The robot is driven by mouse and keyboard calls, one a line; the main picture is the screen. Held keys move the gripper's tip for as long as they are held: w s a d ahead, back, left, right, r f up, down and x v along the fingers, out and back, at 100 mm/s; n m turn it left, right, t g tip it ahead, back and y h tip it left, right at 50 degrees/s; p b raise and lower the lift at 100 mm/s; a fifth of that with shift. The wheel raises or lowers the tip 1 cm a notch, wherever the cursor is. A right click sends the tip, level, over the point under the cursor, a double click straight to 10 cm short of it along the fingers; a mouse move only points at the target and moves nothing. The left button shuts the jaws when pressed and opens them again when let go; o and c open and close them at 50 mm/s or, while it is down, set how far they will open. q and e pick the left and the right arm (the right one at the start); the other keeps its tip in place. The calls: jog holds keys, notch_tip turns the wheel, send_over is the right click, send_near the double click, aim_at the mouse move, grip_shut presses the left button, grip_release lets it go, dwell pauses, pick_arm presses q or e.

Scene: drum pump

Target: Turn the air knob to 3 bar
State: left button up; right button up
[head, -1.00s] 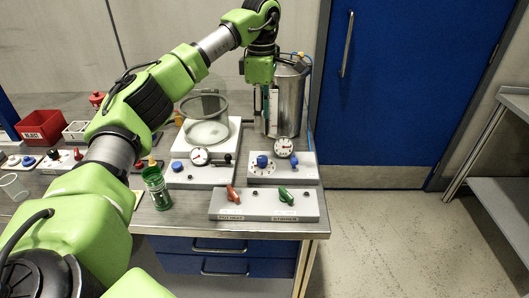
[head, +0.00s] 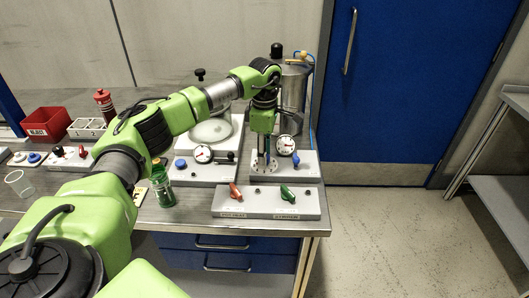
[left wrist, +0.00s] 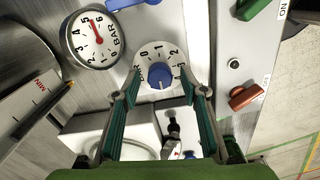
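The blue air knob (left wrist: 160,75) sits on a white round dial (left wrist: 152,54) with printed numbers, on a grey control box (head: 300,170). A white line on the knob points toward the bottom of the left wrist view. My left gripper (left wrist: 160,92) is open, one finger on either side of the knob, with no clear contact visible. In the head view my left gripper (head: 262,157) points down over the box and hides most of the knob. The BAR gauge (left wrist: 93,40) with a red needle is beside the dial. My right gripper is not in view.
A second blue handle (head: 295,159) is on the same box. In front stands a panel with a red knob (head: 234,192) and a green knob (head: 285,192). A steel vessel (head: 293,90) is behind, a green bottle (head: 162,185) to the left.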

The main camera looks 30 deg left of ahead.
pick_arm(q)
jog(key=shift+c, duration=0.5)
jog(key=c, duration=1)
jog(key=shift+c, duration=0.2)
